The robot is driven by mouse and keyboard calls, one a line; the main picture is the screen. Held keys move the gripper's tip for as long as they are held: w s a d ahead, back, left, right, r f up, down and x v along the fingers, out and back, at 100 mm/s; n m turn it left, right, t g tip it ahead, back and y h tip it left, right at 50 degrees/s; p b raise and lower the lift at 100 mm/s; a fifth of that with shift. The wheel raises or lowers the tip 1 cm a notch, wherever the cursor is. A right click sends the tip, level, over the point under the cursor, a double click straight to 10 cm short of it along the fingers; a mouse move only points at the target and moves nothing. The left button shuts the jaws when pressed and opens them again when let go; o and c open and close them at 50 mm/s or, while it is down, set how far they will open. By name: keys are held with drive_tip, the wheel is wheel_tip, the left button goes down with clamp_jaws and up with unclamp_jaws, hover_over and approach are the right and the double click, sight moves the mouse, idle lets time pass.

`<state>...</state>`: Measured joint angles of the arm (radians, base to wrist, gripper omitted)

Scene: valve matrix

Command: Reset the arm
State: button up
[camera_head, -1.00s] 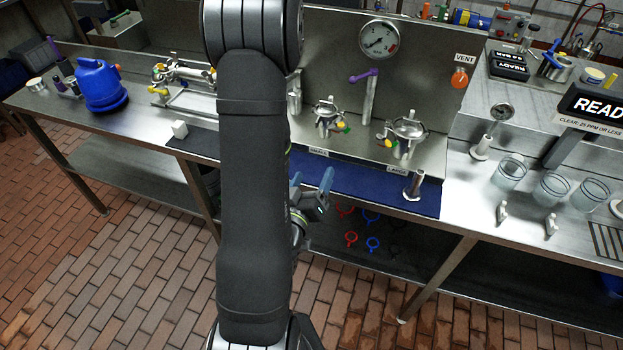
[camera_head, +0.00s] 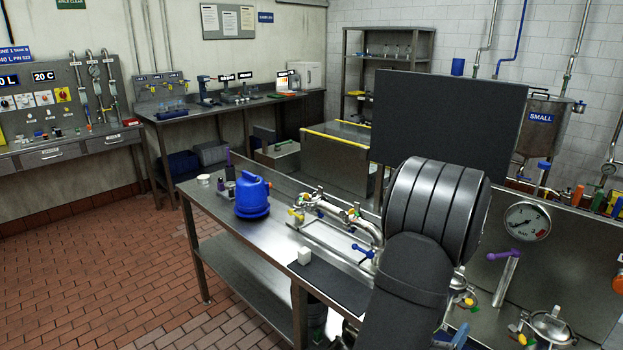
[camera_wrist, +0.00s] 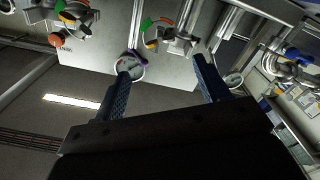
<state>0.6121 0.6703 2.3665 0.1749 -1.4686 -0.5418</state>
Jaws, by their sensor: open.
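My gripper (camera_wrist: 160,78) shows in the wrist view with its two blue fingers apart and nothing held between them. Valve fittings and a round gauge (camera_wrist: 130,66) lie beyond the fingertips. In the head view my dark arm fills the lower right and covers part of the bench. A blue piece shows at the bottom edge beside my arm, but I cannot tell if it is a fingertip.
A panel with a pressure gauge (camera_head: 527,222) and purple-handled valve (camera_head: 503,255) stands right of my arm. Open brick floor (camera_head: 110,270) lies left.

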sight(461, 304)
drive_tip(key=x, duration=0.9)
drive_tip(key=shift+s, duration=0.1)
drive_tip(key=v, duration=1.8)
drive_tip(key=w+d+m, duration=0.2)
drive_tip(key=w+d, duration=0.2)
drive_tip(key=w+d+m, duration=0.2)
drive_tip(key=w+d, duration=0.2)
drive_tip(key=w+d+m, duration=0.2)
drive_tip(key=w+d, duration=0.2)
drive_tip(key=w, duration=0.1)
drive_tip(key=shift+d, duration=0.35)
drive_tip(key=m, duration=0.6)
drive_tip(key=shift+v, duration=1.25)
